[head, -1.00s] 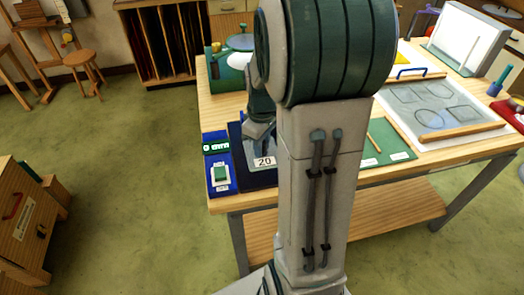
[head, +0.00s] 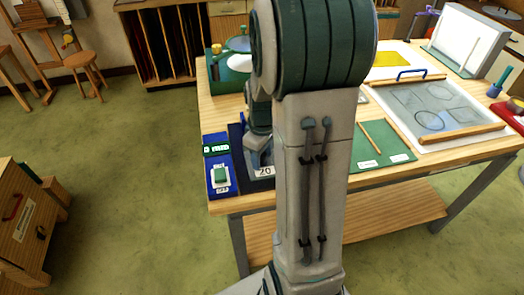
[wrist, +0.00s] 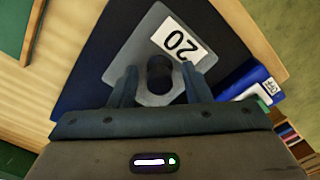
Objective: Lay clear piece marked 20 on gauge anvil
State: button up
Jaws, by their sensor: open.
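The clear piece marked 20 (wrist: 150,50) looks grey and see-through in the wrist view, with a white label. It lies over a dark navy pad (wrist: 82,85). In the head view its label (head: 265,171) shows just below my gripper (head: 258,157). In the wrist view my gripper (wrist: 160,85) is open, its two fingers at the piece's near end. A dark round part (wrist: 160,73) shows between them; I cannot tell whether it is the anvil. The blue gauge unit (head: 232,184), with a lit display, stands left of the pad. My arm hides part of the bench.
A green mat (head: 385,150) with a wooden stick and labels lies right of my arm. Beyond it is a drawing board (head: 437,108) with outlined shapes and wooden bars. A green stand (head: 228,72) is at the back left. The bench's front edge is close to the pad.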

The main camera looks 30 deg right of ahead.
notch_tip(320, 180, up, 11)
jog(key=s+a+r+m+t, duration=0.1)
jog(key=s+a+m+t, duration=0.2)
jog(key=s+a, duration=0.9)
jog(key=m, duration=0.2)
jog(key=shift+s+r+m, duration=0.15)
jog(key=shift+s+m, duration=0.25)
jog(key=shift+c, duration=0.8)
